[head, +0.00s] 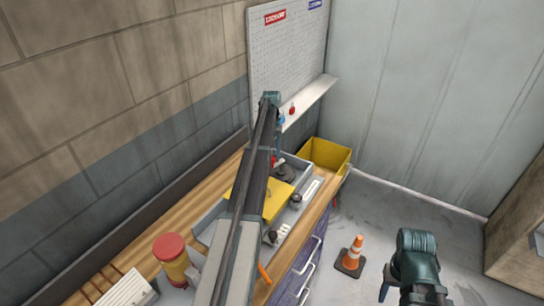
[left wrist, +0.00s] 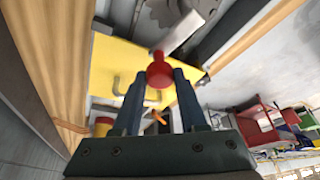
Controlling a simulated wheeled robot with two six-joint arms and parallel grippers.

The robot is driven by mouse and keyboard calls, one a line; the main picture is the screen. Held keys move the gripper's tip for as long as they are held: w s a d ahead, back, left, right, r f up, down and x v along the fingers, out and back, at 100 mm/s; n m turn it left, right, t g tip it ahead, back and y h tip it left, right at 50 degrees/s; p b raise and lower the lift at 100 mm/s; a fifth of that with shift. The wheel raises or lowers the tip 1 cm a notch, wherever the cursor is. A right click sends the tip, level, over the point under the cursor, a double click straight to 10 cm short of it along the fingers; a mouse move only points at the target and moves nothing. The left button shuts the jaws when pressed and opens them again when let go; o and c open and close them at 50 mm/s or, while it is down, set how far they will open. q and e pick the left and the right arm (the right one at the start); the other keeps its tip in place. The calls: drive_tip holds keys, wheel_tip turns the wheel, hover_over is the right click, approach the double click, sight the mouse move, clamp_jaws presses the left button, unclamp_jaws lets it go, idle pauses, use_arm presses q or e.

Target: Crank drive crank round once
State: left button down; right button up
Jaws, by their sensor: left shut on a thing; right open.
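The drive crank shows a red knob (left wrist: 160,72) on a grey arm (left wrist: 183,32) in the left wrist view. My left gripper (left wrist: 158,78) has its two blue fingers shut on the red knob, one on each side. In the head view my left gripper (head: 276,150) hangs down from the far end of my arm, beside a dark round part (head: 284,172) on the table unit; my arm hides much of the crank there. My right gripper (head: 400,292) is at the lower right over the floor, open, clear of the table, with its fingers mostly hidden.
A yellow panel (head: 275,200) lies close to the crank; it shows a handle in the wrist view. A yellow bin (head: 327,154) stands beyond. A red-topped yellow cylinder (head: 172,258) stands nearer. An orange cone (head: 352,253) stands on the otherwise clear floor. The wall is left.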

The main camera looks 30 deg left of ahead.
use_arm(q)
drive_tip(key=shift+c, duration=2.2)
unclamp_jaws()
drive_tip(key=shift+w+r, duration=0.1)
drive_tip(key=p+v, duration=0.7)
drive_tip(key=shift+w+a+r, duration=0.1)
drive_tip(key=shift+a, duration=0.05)
